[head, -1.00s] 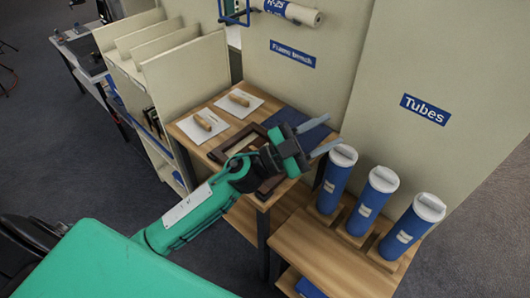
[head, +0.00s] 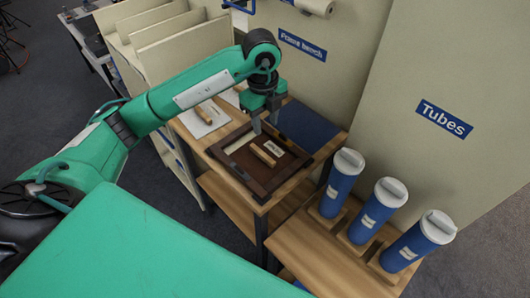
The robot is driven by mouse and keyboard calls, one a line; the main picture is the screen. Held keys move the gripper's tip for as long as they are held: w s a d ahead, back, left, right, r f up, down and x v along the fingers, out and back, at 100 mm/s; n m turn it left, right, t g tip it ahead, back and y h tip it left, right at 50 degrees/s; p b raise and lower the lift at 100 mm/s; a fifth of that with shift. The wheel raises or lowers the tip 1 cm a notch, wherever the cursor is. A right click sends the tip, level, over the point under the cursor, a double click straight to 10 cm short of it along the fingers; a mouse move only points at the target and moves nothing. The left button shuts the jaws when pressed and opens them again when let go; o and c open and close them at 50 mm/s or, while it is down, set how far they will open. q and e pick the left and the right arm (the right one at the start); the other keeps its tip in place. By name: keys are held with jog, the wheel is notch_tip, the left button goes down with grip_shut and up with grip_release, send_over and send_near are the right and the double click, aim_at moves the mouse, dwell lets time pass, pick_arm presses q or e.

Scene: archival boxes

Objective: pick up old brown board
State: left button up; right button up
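An old brown board (head: 251,167) lies inside a dark wooden frame (head: 284,180) on the wooden frame bench. A light wooden block (head: 263,155) and a small white label (head: 274,149) are on the board. My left gripper (head: 265,126) points down over the far part of the frame, beyond the block. Its two fingers are apart with nothing seen between them. I cannot tell whether the fingertips touch the frame. My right gripper is not in view.
A white board with a wooden block (head: 205,115) lies to the left, partly behind my arm. A dark blue panel (head: 308,126) is at the back right. Blue tubes with white caps (head: 341,183) stand on a lower table to the right. Upright cream partitions (head: 190,46) rise behind.

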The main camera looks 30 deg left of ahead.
pick_arm(q)
jog(key=a, duration=0.1)
send_over(262, 153)
jog(key=shift+y, duration=0.3)
notch_tip(262, 153, down, 8)
jog(key=shift+f+p, duration=0.1)
jog(key=shift+p, duration=0.35)
notch_tip(262, 153, down, 4)
jog(key=shift+f+p, duration=0.15)
jog(key=shift+p, duration=0.5)
jog(key=shift+f, duration=0.45)
grip_shut()
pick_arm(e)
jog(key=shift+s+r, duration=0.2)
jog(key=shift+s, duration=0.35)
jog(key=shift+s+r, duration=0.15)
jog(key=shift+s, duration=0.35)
